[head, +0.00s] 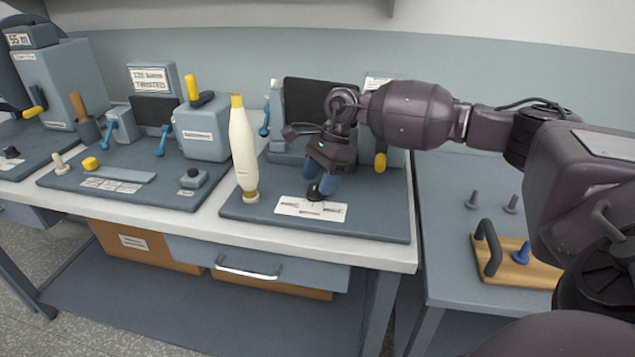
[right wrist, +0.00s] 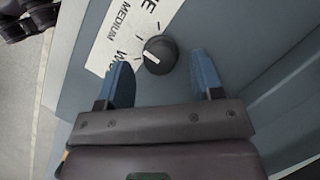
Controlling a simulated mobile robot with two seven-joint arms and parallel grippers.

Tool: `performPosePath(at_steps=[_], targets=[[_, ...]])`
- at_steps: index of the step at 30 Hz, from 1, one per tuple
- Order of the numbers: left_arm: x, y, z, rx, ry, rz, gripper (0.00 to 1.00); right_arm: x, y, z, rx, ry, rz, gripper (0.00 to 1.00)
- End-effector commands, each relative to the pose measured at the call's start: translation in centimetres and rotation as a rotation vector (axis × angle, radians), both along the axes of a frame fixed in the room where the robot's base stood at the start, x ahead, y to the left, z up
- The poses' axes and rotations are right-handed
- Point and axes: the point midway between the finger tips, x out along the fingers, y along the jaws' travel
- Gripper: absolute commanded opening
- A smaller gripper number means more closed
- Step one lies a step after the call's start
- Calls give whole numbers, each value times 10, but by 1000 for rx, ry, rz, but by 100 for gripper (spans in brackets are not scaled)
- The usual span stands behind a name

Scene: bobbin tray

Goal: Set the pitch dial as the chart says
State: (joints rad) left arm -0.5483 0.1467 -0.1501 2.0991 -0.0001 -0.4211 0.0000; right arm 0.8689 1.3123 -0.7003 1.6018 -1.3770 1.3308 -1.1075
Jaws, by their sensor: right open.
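The pitch dial (right wrist: 160,55) is a black round knob with a white mark, beside a white label plate (right wrist: 122,30) whose readable words include MEDIUM. The mark points toward the plate; I cannot tell its exact setting. In the head view the dial (head: 315,193) is partly hidden below my right gripper (head: 322,187). The gripper's blue fingers are open, one on each side of the dial in the right wrist view (right wrist: 163,80). I cannot tell whether they touch it. A placard (head: 150,79) reading TWISTED stands over the middle station.
A tall cream bobbin (head: 243,150) with a yellow top stands left of the dial on the blue-grey base board (head: 375,222). Behind my gripper are a dark panel (head: 300,98) and a partly hidden white card (head: 377,83). A side table (head: 440,235) holds pegs and a wooden board.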

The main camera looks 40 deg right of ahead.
Motion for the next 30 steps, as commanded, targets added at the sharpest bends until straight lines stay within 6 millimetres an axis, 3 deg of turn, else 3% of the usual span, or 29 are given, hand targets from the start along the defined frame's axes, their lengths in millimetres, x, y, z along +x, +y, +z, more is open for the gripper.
performPosePath(at_steps=[6, 15, 30], targets=[[1, 2, 3, 5, -4, -4, 43, -1, -16, 40, -1, -6, -3, 60], [-1, 3, 2, 8, 0, -5, 43, -2, -32, 79, 0, -4, -2, 60], [0, 0, 3, -3, -3, 4, 43, -3, -36, 87, 1, -1, 0, 60]])
